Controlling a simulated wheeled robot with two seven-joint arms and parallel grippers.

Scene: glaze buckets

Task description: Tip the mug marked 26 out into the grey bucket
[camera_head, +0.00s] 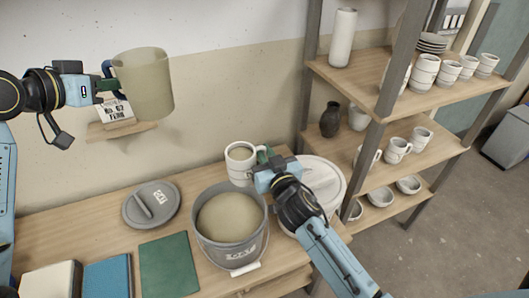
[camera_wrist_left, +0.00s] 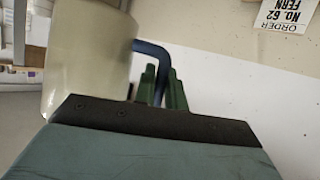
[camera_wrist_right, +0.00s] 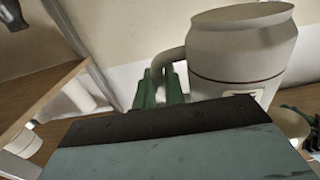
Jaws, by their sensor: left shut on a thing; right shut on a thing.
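A white mug (camera_head: 239,168) with tan liquid inside stands upright just behind the grey bucket (camera_head: 228,252). My right gripper (camera_head: 265,160) is shut on the mug's handle, on its right side. The mug (camera_wrist_right: 240,50) also shows in the right wrist view, with a dark line round it and a small label too cut off to read. The bucket is open and holds tan glaze. My left gripper (camera_head: 105,83) is shut on the blue handle of a large beige mug (camera_head: 146,84), held upright high at the left. This mug (camera_wrist_left: 85,60) fills the left of the left wrist view.
A grey lid (camera_head: 145,208), a green book (camera_head: 169,266) and a blue book (camera_head: 108,276) lie on the wooden table left of the bucket. A pale round lid (camera_head: 325,180) lies behind my right arm. A shelf rack (camera_head: 375,85) with crockery stands at the right. A small wall shelf (camera_head: 122,132) is below the beige mug.

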